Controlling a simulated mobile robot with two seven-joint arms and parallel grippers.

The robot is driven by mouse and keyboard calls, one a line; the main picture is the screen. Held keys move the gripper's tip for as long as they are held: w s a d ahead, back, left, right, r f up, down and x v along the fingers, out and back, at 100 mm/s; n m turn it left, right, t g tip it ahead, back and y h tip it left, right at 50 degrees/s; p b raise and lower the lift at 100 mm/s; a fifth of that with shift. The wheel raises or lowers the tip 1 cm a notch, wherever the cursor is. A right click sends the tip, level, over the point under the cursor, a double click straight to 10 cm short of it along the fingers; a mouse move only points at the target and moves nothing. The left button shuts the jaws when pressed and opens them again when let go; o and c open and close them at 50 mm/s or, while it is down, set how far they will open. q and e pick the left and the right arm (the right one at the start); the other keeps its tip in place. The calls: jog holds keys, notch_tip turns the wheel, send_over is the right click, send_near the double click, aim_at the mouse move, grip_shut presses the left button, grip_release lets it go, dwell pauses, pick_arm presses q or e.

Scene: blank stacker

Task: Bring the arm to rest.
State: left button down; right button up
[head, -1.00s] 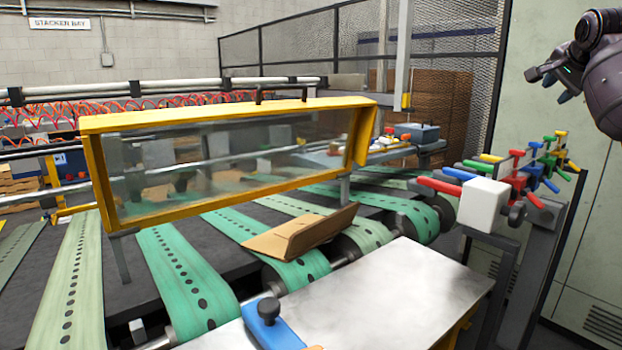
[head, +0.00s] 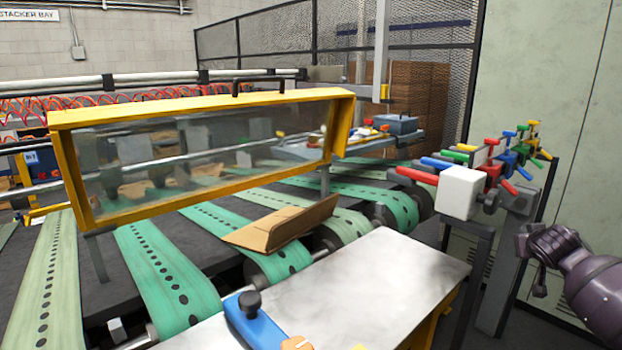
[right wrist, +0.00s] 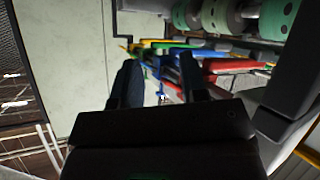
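My right arm (head: 595,290) comes in at the lower right edge of the head view, beside the rack of coloured handles and in front of the pale green cabinet. Its gripper (head: 540,280) hangs low, pointing down, small and dark there. In the right wrist view the two dark fingers of my right gripper (right wrist: 158,70) stand apart with nothing between them. The coloured handles show beyond the fingertips there, apart from them as far as I can tell. My left gripper is not in view.
The rack of coloured handles (head: 490,165) with a white block (head: 461,192) stands left of my right arm. A metal table (head: 400,275) is in front, with a blue tool (head: 255,322) at its edge. A cardboard sheet (head: 290,226) lies on the green belts (head: 165,265).

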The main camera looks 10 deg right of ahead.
jog(key=s+a+f+n+y, duration=0.1)
jog(key=s+a+f+n, duration=0.25)
jog(key=s+f, duration=0.45)
jog(key=s+a+f+n+y, duration=0.2)
jog(key=s+f+n, duration=0.2)
jog(key=s+f, duration=0.4)
jog(key=s+a+f+n+y, duration=0.2)
jog(key=s+a+f+n, duration=0.15)
jog(key=s, duration=0.55)
jog(key=s+a+f+n+y, duration=0.15)
jog(key=s+a+f, duration=0.3)
jog(key=s, duration=0.45)
jog(key=a+f+m, duration=0.2)
jog(key=a+m, duration=0.2)
jog(key=a, duration=0.6)
jog(key=w+a+f+m+t, duration=0.1)
jog(key=a+m, duration=0.3)
jog(key=a, duration=0.6)
jog(key=shift+w+a+f, duration=0.2)
jog(key=shift+a+f, duration=0.2)
jog(key=shift+f, duration=0.35)
